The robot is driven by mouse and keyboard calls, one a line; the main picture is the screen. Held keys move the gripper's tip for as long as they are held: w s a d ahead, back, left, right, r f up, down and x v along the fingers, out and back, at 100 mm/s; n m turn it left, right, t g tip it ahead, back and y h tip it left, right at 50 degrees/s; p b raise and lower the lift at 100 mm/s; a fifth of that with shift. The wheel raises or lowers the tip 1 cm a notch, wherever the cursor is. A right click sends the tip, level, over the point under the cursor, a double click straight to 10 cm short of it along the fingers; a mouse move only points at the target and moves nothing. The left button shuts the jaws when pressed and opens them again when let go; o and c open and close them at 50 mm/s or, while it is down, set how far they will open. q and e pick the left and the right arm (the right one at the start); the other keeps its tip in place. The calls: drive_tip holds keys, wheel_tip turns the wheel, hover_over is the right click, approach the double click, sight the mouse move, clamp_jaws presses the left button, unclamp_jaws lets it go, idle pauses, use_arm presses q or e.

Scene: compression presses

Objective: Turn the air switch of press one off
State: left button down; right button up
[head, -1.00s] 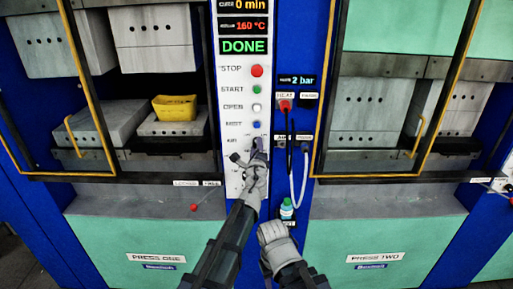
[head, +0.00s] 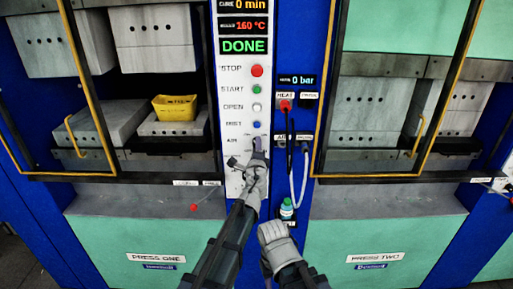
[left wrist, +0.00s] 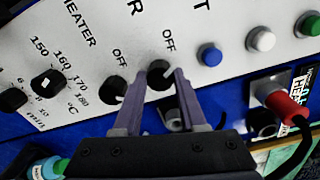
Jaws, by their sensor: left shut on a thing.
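The air switch is a black round knob (left wrist: 158,76) under an "OFF" label in the left wrist view, on press one's white control panel (head: 231,110). My left gripper (head: 258,143) is at the panel just below the "AIR" label, with its purple-grey fingers on both sides of the knob and shut on it. In the head view the gripper hides the knob. The pressure display (head: 297,80) reads 0 bar. I cannot make out where the knob's mark points. My right gripper (head: 274,236) is low in the middle of the head view, away from the panel, its jaws unclear.
The heater switch (left wrist: 113,89) and a temperature dial (left wrist: 47,83) sit beside the air switch. A blue button (left wrist: 209,55) is on its other side. A red plug with a cable (head: 285,105) hangs right of the panel.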

use_arm(q)
drive_tip(key=shift+c, duration=2.3)
unclamp_jaws()
drive_tip(key=shift+s, duration=0.15)
drive_tip(key=s, duration=0.7)
drive_tip(key=shift+s, duration=0.3)
drive_tip(key=shift+a, duration=0.15)
